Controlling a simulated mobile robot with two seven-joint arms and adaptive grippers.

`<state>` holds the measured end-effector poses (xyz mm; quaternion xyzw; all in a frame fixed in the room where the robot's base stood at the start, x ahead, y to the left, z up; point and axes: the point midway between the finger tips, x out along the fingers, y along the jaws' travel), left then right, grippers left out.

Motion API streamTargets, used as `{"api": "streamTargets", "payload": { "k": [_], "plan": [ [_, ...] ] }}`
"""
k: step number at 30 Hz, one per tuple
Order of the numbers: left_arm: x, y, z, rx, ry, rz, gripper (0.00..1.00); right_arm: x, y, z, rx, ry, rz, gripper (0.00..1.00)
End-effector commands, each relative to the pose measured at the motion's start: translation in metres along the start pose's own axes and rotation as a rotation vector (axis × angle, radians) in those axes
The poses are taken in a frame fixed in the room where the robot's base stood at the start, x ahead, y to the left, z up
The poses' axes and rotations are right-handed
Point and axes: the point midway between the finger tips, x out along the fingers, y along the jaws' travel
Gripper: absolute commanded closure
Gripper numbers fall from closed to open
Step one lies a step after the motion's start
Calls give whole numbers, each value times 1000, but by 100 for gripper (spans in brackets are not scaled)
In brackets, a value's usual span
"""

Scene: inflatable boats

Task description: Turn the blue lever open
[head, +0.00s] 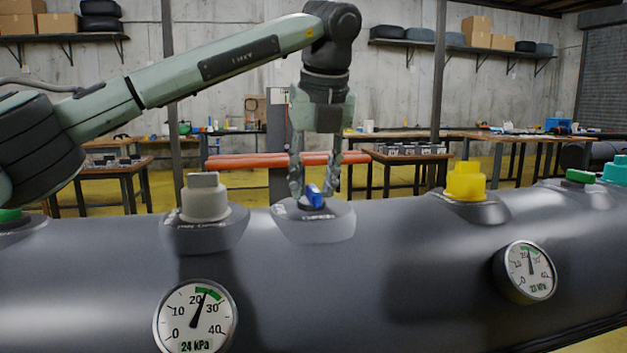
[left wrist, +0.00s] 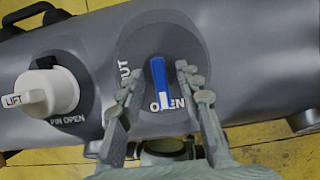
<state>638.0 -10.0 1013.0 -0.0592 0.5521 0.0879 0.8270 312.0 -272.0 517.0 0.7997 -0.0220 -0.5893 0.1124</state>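The blue lever (head: 314,196) sits on a round dark base (head: 300,222) on top of the grey tube. In the left wrist view the blue lever (left wrist: 158,78) has a white end lying over the word OPEN; part of another word, ending in UT, shows at its left. My left gripper (head: 315,188) points straight down over the lever, with one finger on each side. In the left wrist view my left gripper (left wrist: 160,76) is open, with gaps between its fingers and the lever. My right gripper is in neither view.
A white cap (head: 204,198) stands left of the lever; the wrist view reads LIFT and PIN OPEN there. A yellow cap (head: 465,182) stands to the right. Two gauges (head: 195,318) (head: 528,272) sit on the tube's near side. Worktables stand behind.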

Motion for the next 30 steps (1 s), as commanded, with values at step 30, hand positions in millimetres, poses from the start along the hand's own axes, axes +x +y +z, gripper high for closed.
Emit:
{"api": "streamTargets", "payload": {
  "k": [30],
  "plan": [
    [-120, 0, 0, 1, 0, 0, 66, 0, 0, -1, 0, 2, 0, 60]
  ]
}}
